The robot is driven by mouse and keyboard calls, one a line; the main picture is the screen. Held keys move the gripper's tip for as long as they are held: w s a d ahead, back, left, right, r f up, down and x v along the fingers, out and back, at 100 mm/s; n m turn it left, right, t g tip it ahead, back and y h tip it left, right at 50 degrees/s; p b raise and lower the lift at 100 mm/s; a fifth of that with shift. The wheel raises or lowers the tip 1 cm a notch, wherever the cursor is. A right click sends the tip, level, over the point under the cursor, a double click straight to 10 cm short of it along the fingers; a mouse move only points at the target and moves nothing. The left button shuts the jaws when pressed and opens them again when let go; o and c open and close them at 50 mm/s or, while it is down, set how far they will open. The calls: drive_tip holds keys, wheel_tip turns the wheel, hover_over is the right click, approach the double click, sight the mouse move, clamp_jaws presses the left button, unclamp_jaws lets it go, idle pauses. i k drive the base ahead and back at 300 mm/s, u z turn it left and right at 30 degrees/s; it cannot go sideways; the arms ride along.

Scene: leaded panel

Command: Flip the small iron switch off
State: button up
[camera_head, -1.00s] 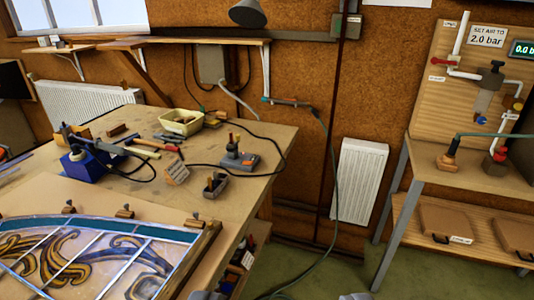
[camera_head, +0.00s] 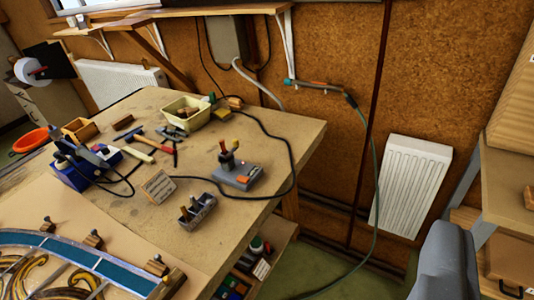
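A grey box with an orange rocker switch (camera_head: 244,180) sits near the right part of the workbench (camera_head: 230,225). An upright tool with a dark and reddish handle (camera_head: 226,155) stands at the box's left side. A blue unit (camera_head: 85,170) with an iron-like tool and a dark cable sits further left. I cannot read any label that tells which is the small iron. The switch's position is too small to tell. A smooth grey part (camera_head: 445,265), likely of my arm, rises at the lower right, apart from the bench. No gripper fingers show.
Behind are a yellow tub (camera_head: 186,115) and hand tools. A leaded panel (camera_head: 75,262) lies at lower left. A radiator (camera_head: 411,185) hangs right.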

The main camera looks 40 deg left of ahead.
sight(242, 179)
drive_tip(key=u, duration=0.2)
drive_tip(key=i, duration=0.85)
drive_tip(key=u, duration=0.45)
